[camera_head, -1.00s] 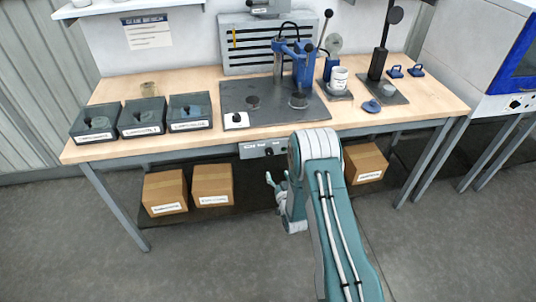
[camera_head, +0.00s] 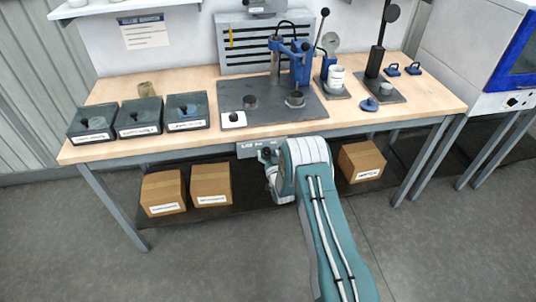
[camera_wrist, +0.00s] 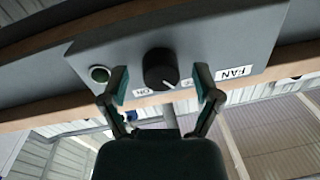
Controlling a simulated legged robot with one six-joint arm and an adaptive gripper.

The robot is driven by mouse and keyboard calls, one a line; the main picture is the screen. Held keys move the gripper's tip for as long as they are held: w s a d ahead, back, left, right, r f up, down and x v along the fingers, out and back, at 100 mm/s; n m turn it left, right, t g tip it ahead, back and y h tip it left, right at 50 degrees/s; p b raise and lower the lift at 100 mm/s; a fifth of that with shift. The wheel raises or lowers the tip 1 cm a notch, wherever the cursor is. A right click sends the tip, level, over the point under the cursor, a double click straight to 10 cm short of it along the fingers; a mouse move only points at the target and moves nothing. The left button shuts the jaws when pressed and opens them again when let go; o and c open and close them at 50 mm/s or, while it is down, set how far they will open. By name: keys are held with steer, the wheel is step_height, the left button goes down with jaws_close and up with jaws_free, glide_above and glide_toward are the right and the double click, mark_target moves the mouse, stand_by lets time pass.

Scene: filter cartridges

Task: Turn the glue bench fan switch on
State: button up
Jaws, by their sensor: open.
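The fan switch is a black round knob (camera_wrist: 160,69) on a grey control box (camera_wrist: 225,45) in the wrist view. A label reading FAN and a smaller ON mark are on the box, upside down. My gripper (camera_wrist: 160,88) is open, with one finger on each side of the knob and a gap to both. In the head view the control box (camera_head: 246,149) hangs under the bench's front edge. My gripper (camera_head: 266,156) is in front of it there, and my arm hides part of the box.
A green round button (camera_wrist: 100,73) sits on the box beside the left finger. The bench (camera_head: 350,125) carries dark bins (camera_head: 138,118), a blue press (camera_head: 300,62) and a black mat. Cardboard boxes (camera_head: 211,184) stand on the shelf below.

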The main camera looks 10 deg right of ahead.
jaws_close()
